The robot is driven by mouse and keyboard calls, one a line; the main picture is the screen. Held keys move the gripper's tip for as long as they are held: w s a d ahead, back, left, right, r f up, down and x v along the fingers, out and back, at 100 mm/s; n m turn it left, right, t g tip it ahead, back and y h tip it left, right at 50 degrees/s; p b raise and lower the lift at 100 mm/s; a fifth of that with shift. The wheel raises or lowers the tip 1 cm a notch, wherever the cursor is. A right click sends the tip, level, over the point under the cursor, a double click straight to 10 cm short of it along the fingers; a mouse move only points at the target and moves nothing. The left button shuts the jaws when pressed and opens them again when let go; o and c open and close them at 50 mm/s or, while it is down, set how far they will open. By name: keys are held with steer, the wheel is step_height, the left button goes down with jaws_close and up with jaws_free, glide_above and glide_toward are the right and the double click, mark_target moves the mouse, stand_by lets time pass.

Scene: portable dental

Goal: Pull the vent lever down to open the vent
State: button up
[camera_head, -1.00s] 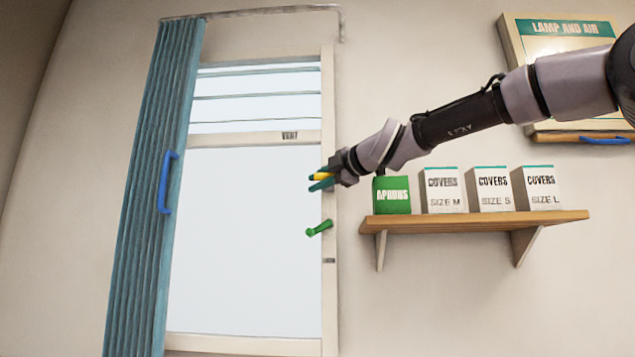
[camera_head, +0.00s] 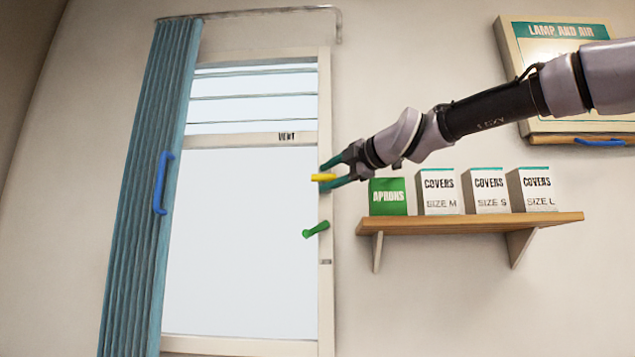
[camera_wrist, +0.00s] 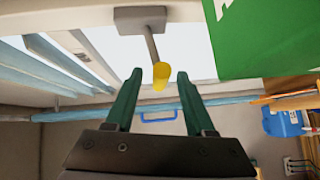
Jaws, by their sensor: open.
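The vent lever is a short rod with a yellow knob (camera_head: 322,177) on the window frame's right side. The wrist view shows the same yellow knob (camera_wrist: 160,76) at the end of a thin grey rod from a grey mount (camera_wrist: 140,18). My gripper (camera_head: 328,176) has green fingers and is open at the knob. In the wrist view my gripper (camera_wrist: 158,84) has one finger on each side of the knob, with gaps visible. The vent slats (camera_head: 255,97) are at the window's top, above a bar labelled VENT (camera_head: 287,136).
A green handle (camera_head: 316,229) sits lower on the window frame. A pleated blue curtain (camera_head: 150,190) hangs at the left. A shelf (camera_head: 470,222) with a green APRONS box (camera_head: 388,197) and several covers boxes stands close below my arm. A LAMP AND AIR cabinet (camera_head: 560,75) is at upper right.

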steer(key=v, duration=0.5)
steer(key=shift+s+d, duration=0.15)
steer(key=shift+s, duration=0.05)
